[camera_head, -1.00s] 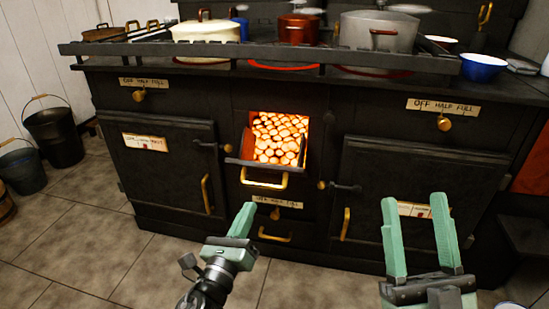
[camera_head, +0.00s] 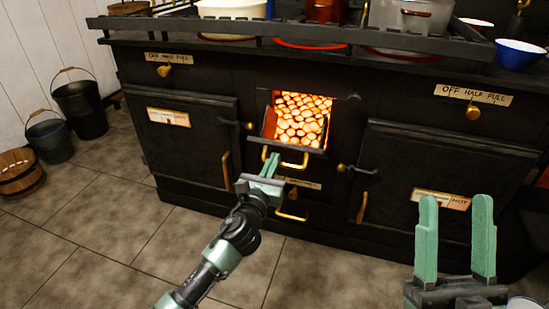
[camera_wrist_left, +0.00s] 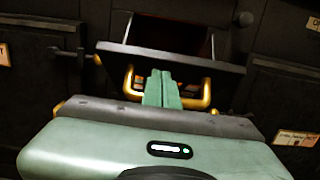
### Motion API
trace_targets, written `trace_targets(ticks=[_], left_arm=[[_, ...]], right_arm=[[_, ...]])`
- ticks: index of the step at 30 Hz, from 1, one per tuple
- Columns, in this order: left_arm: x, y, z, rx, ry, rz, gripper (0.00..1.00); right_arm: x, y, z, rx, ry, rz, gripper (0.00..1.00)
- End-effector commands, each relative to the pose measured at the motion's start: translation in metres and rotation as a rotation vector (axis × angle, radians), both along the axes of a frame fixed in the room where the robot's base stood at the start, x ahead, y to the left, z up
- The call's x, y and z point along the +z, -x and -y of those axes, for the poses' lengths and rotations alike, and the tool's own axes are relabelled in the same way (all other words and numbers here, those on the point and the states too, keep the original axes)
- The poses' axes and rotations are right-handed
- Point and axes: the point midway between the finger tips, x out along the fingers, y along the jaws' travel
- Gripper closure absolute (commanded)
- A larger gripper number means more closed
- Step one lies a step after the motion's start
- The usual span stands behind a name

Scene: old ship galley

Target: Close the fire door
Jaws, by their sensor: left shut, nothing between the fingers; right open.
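The fire door (camera_head: 289,146) is a dark flap at the middle of the black stove, tilted outward with glowing coals (camera_head: 300,119) behind it. Its brass handle (camera_head: 295,163) runs along its front; in the left wrist view the door (camera_wrist_left: 170,57) and handle (camera_wrist_left: 207,95) are straight ahead. My left gripper (camera_head: 269,163) is shut and empty, its fingertips at the left part of the handle; I cannot tell whether they touch it. In the left wrist view the fingers (camera_wrist_left: 161,88) overlap the handle's middle. My right gripper (camera_head: 455,202) is open and empty at the lower right, away from the door.
Closed oven doors (camera_head: 190,139) (camera_head: 436,180) flank the fire door. A lower brass handle (camera_head: 291,216) sits beneath it. Pots stand on the railed stove top (camera_head: 300,42). Buckets (camera_head: 82,108) stand at the left. The tiled floor in front is clear.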

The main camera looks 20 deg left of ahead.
Motion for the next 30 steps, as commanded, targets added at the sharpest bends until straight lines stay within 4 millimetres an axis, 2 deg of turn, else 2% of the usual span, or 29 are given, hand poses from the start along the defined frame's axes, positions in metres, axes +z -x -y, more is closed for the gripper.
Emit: trace_targets(ticks=[4, 20, 26, 30], left_arm=[[0.008, -0.007, 0.000, 0.001, -0.001, 0.000, 1.00], [0.011, -0.008, 0.000, 0.000, 0.000, -0.003, 1.00], [0.014, -0.009, 0.001, -0.001, -0.001, -0.012, 1.00], [0.019, -0.010, 0.001, -0.002, -0.001, -0.024, 1.00]], right_arm=[[-0.001, -0.001, 0.000, -0.001, 0.003, -0.008, 0.44], [-0.001, -0.004, -0.001, -0.001, 0.008, -0.025, 0.44], [-0.022, -0.027, -0.003, -0.011, 0.056, -0.185, 0.44], [-0.051, -0.048, -0.005, -0.021, 0.110, -0.374, 0.44]])
